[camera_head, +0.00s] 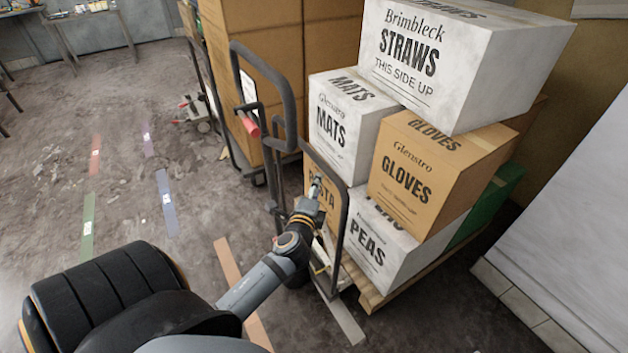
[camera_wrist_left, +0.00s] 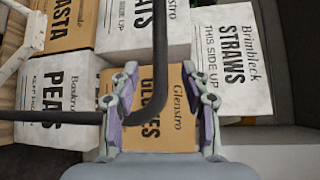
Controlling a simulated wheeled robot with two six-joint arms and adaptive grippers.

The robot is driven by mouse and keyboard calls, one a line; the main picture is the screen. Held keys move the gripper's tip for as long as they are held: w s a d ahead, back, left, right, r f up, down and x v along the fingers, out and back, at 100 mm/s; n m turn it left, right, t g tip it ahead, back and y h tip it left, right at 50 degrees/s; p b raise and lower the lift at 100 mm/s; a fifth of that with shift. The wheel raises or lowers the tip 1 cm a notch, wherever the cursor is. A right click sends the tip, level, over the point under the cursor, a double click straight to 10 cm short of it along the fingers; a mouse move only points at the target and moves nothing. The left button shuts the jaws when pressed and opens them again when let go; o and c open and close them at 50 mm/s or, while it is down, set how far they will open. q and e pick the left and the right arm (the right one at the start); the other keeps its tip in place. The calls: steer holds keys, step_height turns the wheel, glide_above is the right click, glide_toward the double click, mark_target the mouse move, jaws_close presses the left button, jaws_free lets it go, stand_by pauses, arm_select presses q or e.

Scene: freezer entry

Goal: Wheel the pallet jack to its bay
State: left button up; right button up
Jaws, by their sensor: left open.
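A pallet jack or cart with a dark looped handle (camera_head: 345,215) stands in the middle of the head view, beside a pallet stacked with boxes. My left gripper (camera_head: 317,187) is at the upper part of this handle, with its arm coming in from the lower left. In the left wrist view the gripper (camera_wrist_left: 162,108) is open, and a bent dark bar (camera_wrist_left: 160,60) runs across and between its fingers. I cannot tell whether the fingers touch it. The jack's lower part is partly hidden by my arm. My right gripper is not in view.
Boxes marked straws (camera_head: 455,60), mats (camera_head: 345,125), gloves (camera_head: 435,170) and peas (camera_head: 385,240) are stacked at right. Another dark handle with a red grip (camera_head: 250,125) stands behind, by tall cartons (camera_head: 280,40). Coloured floor strips, one green (camera_head: 88,225), mark open floor at left.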

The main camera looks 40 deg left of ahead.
mark_target(323, 170)
arm_select(q)
steer(key=x, duration=0.4)
steer(key=d+x, duration=0.1)
steer(key=x, duration=0.1)
steer(key=shift+w+a+p, duration=0.1)
steer(key=shift+w+p, duration=0.15)
steer(key=shift+p, duration=0.15)
steer(key=shift+w+a+f, duration=0.1)
steer(key=shift+w+a, duration=0.75)
steer(key=shift+w, duration=0.25)
steer(key=shift+w+a, duration=0.25)
steer(key=shift+w, duration=0.05)
steer(key=shift+w+f, duration=0.15)
steer(key=shift+w, duration=0.2)
steer(key=shift+w+f, duration=0.15)
steer(key=shift+w, duration=0.2)
steer(key=shift+s, duration=0.15)
steer(key=shift+c, duration=0.4)
jaws_close()
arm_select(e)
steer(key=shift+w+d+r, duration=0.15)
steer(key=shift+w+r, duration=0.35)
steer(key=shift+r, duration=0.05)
